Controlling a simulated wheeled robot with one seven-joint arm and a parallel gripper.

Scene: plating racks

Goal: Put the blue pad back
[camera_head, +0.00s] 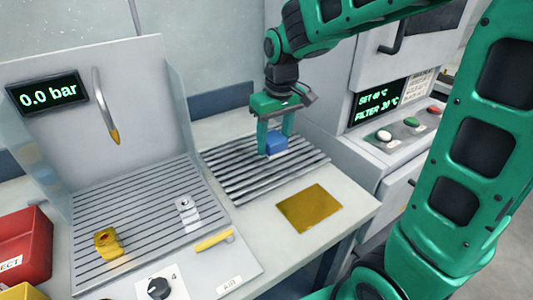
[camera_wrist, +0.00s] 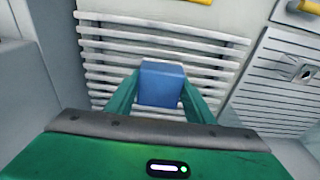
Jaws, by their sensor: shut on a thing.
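The blue pad (camera_head: 276,144) is a small blue block over the slatted rack on the right in the head view. My gripper (camera_head: 275,147) points down over this rack and is shut on the pad. In the wrist view the blue pad (camera_wrist: 161,83) sits between the two green fingers (camera_wrist: 160,98), with the pale slats behind it. I cannot tell whether the pad touches the slats (camera_head: 237,182) or is held just above them.
A yellow-brown square (camera_head: 309,208) lies on the bench in front of the rack. To the left is a slatted bay with a yellow part (camera_head: 107,243), a metal part (camera_head: 187,210) and a yellow handle (camera_head: 214,240). A red bin (camera_head: 24,245) stands far left. A control panel (camera_head: 380,100) is at right.

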